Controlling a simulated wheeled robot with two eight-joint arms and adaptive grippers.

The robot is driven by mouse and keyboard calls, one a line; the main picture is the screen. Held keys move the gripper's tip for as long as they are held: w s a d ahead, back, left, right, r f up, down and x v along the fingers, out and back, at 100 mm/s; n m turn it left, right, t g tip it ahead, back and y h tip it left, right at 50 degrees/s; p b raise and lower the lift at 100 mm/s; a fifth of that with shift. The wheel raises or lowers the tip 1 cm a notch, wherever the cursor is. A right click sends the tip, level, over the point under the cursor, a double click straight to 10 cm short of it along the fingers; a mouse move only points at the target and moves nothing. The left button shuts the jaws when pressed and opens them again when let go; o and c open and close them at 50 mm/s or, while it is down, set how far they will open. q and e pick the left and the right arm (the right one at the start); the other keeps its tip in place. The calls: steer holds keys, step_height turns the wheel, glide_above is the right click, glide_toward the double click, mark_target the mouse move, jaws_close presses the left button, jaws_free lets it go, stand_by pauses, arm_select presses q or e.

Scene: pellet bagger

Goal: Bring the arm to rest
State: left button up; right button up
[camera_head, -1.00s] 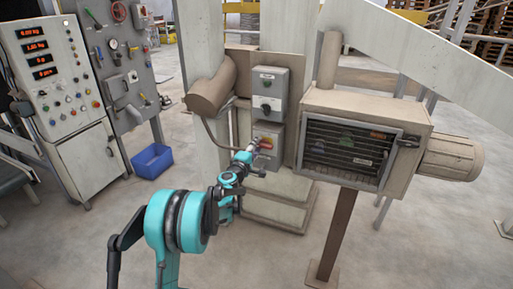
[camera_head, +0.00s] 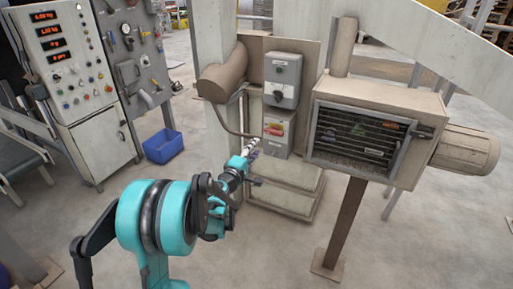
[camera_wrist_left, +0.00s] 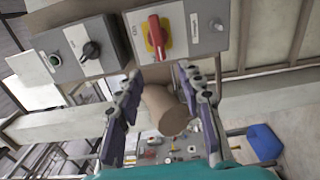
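My left arm (camera_head: 165,215) reaches in from the lower left. Its gripper (camera_head: 254,147) is just below and left of the grey switch box with the red handle on a yellow plate (camera_head: 274,128), apart from it. In the left wrist view the gripper (camera_wrist_left: 160,74) is open and empty, its two purple-grey fingers spread. The red handle (camera_wrist_left: 155,37) shows there beyond the fingertips, with clear space between. My right gripper is not in view.
A second switch box with a black knob (camera_head: 279,95) sits above the red handle's box. A brown cylinder (camera_head: 222,76) juts out at left. A grilled cabinet (camera_head: 368,135) stands at right. A blue bin (camera_head: 163,146) and control cabinet (camera_head: 77,90) are at left.

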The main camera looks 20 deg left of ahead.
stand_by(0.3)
arm_select(q)
steer(key=s+d+m+g+h, duration=0.4)
steer(key=s+d+m+g, duration=0.2)
steer(key=s+d+m, duration=0.85)
steer(key=s+d+f+m+g+y, duration=0.1)
steer(key=s+f+m+g+y, duration=0.1)
steer(key=s, duration=0.8)
steer(key=s+d+f+m+g+y, duration=0.1)
steer(key=s+f, duration=0.4)
steer(key=s, duration=0.5)
steer(key=shift+d+m+g+y, duration=0.35)
steer(key=shift+g+y, duration=0.15)
steer(key=shift+g, duration=0.5)
